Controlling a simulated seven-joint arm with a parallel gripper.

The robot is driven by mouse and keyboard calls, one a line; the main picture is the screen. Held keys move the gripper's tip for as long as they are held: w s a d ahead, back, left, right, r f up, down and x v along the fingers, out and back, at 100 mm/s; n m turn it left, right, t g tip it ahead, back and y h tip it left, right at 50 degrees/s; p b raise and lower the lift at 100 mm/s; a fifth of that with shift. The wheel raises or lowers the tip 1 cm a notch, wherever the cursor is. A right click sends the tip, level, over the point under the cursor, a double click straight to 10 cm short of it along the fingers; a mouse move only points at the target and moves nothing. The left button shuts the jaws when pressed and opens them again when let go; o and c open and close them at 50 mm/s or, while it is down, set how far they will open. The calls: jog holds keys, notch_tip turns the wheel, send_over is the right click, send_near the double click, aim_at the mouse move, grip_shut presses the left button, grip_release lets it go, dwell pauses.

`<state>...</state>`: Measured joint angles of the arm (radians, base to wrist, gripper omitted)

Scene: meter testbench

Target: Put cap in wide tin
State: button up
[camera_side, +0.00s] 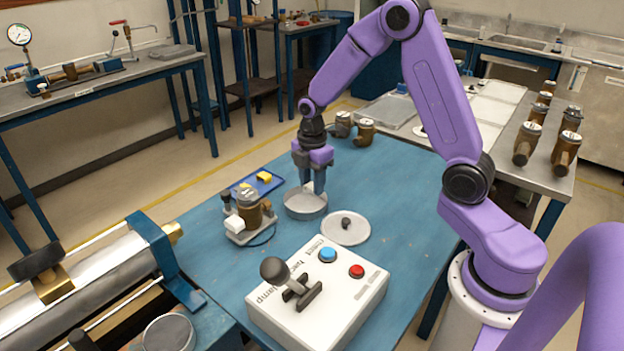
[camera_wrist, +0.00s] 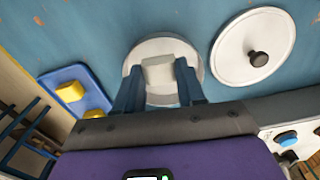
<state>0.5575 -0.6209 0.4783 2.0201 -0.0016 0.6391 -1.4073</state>
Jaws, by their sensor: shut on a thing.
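My gripper (camera_side: 318,188) points down over the wide tin (camera_side: 305,211), a low, round grey dish on the blue table. In the wrist view the fingers (camera_wrist: 160,84) are shut on a small, pale, blocky piece, which looks like the cap (camera_wrist: 158,68). The cap shows against the inside of the tin (camera_wrist: 190,50). In the side view the fingertips reach the tin's opening and the cap cannot be made out. Whether the cap touches the tin floor cannot be told.
A round lid (camera_side: 346,230) with a dark knob lies right of the tin. A blue tray (camera_side: 243,187) with yellow blocks and a meter on a stand (camera_side: 252,212) are to the left. A white control box (camera_side: 315,300) stands in front. Brass meters (camera_side: 365,132) stand behind.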

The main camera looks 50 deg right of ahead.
jog(key=shift+f, duration=0.55)
dwell(0.7)
jog(key=o, duration=1.1)
jog(key=shift+r, duration=0.1)
jog(key=shift+r, duration=3.4)
